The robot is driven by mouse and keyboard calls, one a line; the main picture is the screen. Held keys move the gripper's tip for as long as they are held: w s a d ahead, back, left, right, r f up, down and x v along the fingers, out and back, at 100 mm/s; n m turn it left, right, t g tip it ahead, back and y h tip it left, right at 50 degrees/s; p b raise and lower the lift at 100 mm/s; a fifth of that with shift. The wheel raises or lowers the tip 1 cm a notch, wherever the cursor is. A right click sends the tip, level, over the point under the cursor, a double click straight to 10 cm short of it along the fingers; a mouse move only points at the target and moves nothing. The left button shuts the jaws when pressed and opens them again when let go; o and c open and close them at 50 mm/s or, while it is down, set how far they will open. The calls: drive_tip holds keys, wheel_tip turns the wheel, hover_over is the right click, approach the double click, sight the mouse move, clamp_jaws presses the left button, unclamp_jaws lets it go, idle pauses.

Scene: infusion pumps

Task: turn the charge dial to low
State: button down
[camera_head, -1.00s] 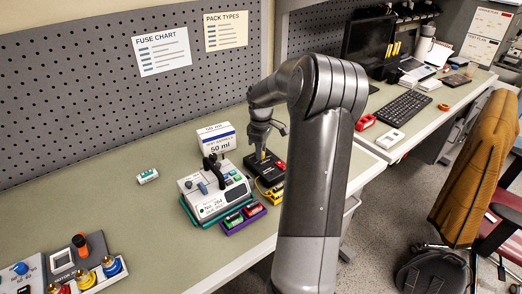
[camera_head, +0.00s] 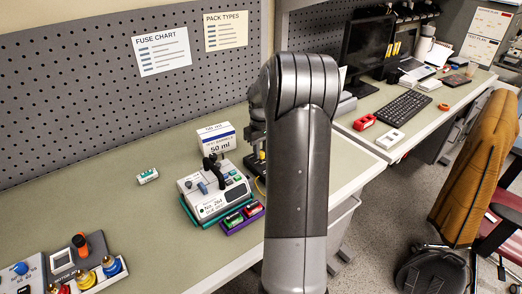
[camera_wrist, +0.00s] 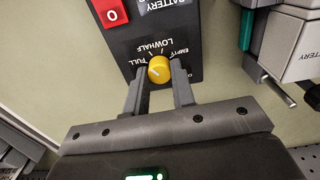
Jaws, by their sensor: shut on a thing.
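The yellow charge dial (camera_wrist: 160,69) stands on a black box (camera_wrist: 190,30) in the wrist view. White labels on the box read FULL, HALF, LOW and EMPTY, with another partly cut off. A thin mark on the dial seems to point to the lower left, away from LOW, but it is small. My gripper (camera_wrist: 159,74) is shut on the dial, one finger on each side. In the head view my arm hides most of the black box (camera_head: 251,165), and the dial is hidden.
A white pump (camera_head: 212,190) stands left of the black box, with a purple tray (camera_head: 243,224) of batteries before it. A white 50 ml carton (camera_head: 216,139) stands behind. In the wrist view, a red switch marked 0 (camera_wrist: 110,13) sits on the black box.

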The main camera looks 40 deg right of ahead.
sight(261, 152)
drive_tip(key=m, duration=0.5)
drive_tip(key=shift+m, duration=0.3)
drive_tip(key=m, duration=0.5)
drive_tip(key=shift+m, duration=0.3)
drive_tip(key=c, duration=1.2)
unclamp_jaws()
wheel_tip(261, 152, up, 11)
drive_tip(key=shift+f, duration=0.1)
